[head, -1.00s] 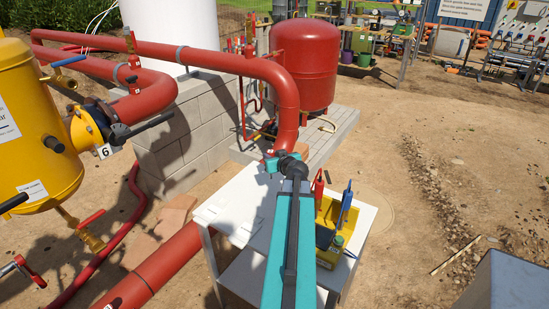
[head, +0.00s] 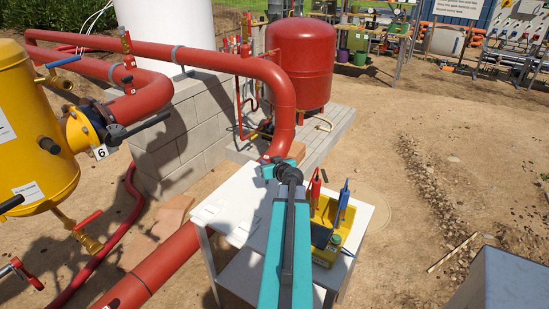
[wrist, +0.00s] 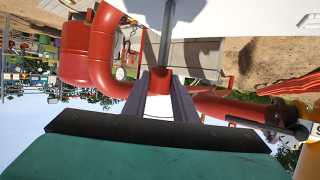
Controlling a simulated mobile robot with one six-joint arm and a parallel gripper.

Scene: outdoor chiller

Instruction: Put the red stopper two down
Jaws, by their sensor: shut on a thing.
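My gripper (head: 268,170) is at the end of my teal arm, over the back of the white table (head: 228,205). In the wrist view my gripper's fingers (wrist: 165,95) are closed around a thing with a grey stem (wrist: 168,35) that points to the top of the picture. The head view hides the held thing behind my arm and wrist. I cannot tell whether it touches the table.
A yellow case (head: 327,210) with a red tool (head: 315,190) and a blue tool (head: 343,202) stands right of my arm. A thick red pipe (head: 285,100) comes down close behind my gripper.

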